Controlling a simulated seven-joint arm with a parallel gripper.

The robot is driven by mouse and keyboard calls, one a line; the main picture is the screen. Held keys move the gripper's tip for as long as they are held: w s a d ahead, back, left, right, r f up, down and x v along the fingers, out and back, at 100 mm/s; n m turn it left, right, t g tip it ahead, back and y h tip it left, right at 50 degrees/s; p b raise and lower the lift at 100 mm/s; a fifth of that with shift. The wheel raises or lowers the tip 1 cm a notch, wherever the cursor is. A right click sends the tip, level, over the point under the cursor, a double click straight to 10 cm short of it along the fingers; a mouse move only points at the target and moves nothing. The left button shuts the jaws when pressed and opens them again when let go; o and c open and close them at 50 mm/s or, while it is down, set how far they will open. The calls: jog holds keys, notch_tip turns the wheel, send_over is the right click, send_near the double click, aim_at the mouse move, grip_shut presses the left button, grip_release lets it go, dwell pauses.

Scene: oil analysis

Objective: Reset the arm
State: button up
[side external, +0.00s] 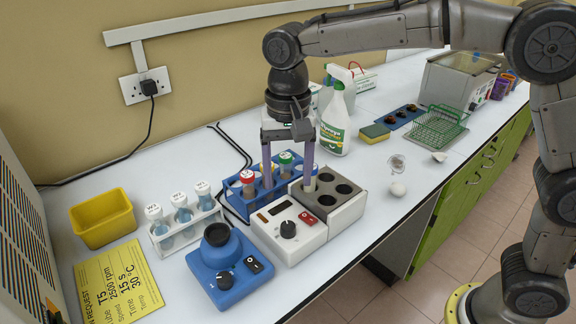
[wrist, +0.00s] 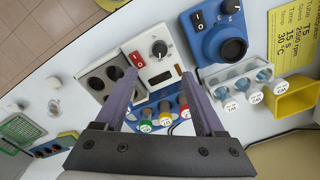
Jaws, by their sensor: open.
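My gripper (side external: 288,182) is open, its two purple fingers pointing down over the blue tube rack (side external: 237,205) and the grey-white heating block. The rack holds tubes with a red cap (side external: 247,176), a green cap (side external: 286,158) and a yellow cap (wrist: 165,121). The heating block (side external: 345,212) has dark round wells. A tube seems to stand at its rear left well, partly hidden by a finger. Whether the fingers touch anything is unclear.
A blue vortex mixer (side external: 228,268), a white rack (side external: 186,232) of white-capped tubes and a yellow bin (side external: 102,217) stand at left. A spray bottle (side external: 337,115), sponge (side external: 375,133), green wire basket (side external: 436,128) and water bath (side external: 458,82) stand at the back right.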

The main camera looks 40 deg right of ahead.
jog(key=shift+r, duration=0.8)
jog(key=s+d+r+m+t, duration=0.1)
jog(key=s+d+r+t, duration=0.2)
jog(key=s+d+r, duration=0.75)
jog(key=s+d+f+n+t, duration=0.1)
jog(key=s+d+f+n, duration=0.2)
jog(key=s+f, duration=0.2)
jog(key=s+d+f+n+t, duration=0.1)
jog(key=s+d+f+n, duration=0.2)
jog(key=s+f, duration=0.3)
jog(key=shift+s+d+f+n+t, duration=0.35)
jog(key=shift+s+n, duration=0.1)
jog(key=shift+n, duration=0.35)
